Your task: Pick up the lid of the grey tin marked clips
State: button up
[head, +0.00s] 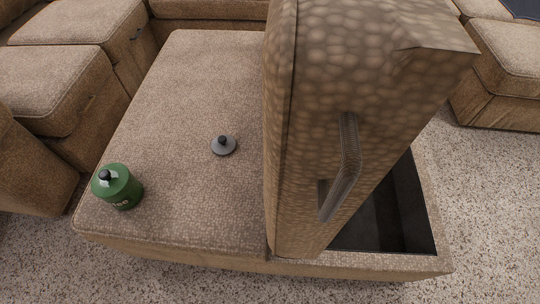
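A small grey round lid (223,147) with a black knob lies flat, knob up, on the brown upholstered top of the storage seat. No tin shows under it, and no grey tin marked clips is visible in this view. A green tin (120,188) with a green lid and black knob stands upright near the seat's front left corner. Its lettering is partly turned away; it ends in "ee". My gripper is not in view.
A raised padded panel (325,75) with a handle (348,165) stands right of the grey lid. It partly hides an open dark compartment (405,205). The seat top (200,85) is otherwise clear. Brown sofa sections (55,75) stand left and behind.

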aim_at(223, 144)
jog(key=i+j+u, duration=0.15)
jog(key=j, duration=0.25)
jog(key=i+j+u, duration=0.1)
jog(key=i+j, duration=0.15)
jog(key=i+j+u, duration=0.15)
jog(key=j, duration=0.3)
jog(key=i, duration=0.1)
